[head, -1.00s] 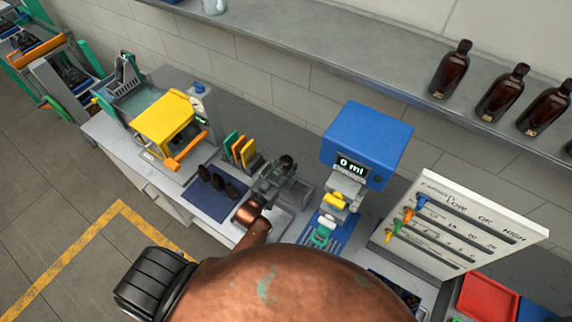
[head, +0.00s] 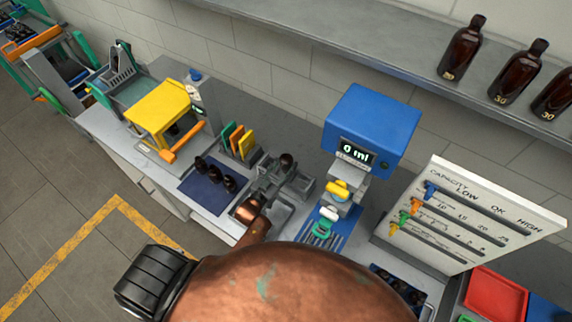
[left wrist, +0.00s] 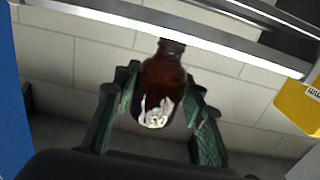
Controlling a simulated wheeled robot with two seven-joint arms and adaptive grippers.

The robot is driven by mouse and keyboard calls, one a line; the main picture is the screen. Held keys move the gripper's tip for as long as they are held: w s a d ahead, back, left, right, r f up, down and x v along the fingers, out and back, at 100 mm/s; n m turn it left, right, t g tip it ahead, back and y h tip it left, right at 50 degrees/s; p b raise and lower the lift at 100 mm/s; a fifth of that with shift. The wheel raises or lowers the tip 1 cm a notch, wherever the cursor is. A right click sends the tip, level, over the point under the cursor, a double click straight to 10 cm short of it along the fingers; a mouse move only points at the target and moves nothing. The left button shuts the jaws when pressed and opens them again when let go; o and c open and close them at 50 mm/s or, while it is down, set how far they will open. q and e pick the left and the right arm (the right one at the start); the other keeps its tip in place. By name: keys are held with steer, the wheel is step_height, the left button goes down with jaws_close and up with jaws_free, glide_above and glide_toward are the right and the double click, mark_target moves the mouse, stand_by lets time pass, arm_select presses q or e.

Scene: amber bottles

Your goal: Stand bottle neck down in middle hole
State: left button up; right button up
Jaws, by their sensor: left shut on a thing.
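My left gripper (head: 272,180) reaches over the grey bench at the middle of the head view. In the left wrist view, the fingers (left wrist: 160,115) with green pads are shut on an amber bottle (left wrist: 166,78). Its dark neck points to the top of that picture, by a grey metal bar, and white patches show at its lower end. In the head view only a small dark part of the bottle (head: 287,161) shows beyond the gripper. I cannot tell the middle hole in either view. My right gripper is not in view.
A dark blue mat (head: 205,197) with several small dark items lies left of the gripper. A blue-topped machine (head: 372,125) reading 0 ml stands right. Beyond are a white capacity board (head: 470,215) and a red tray (head: 495,297). Amber bottles (head: 518,72) stand on the shelf.

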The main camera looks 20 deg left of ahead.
arm_select(q)
steer(key=shift+f+b, duration=1.45)
steer(key=shift+f, duration=0.55)
steer(key=o, duration=1.5)
steer(key=shift+o, duration=0.2)
steer(key=shift+o, duration=0.3)
steer(key=o, duration=1.1)
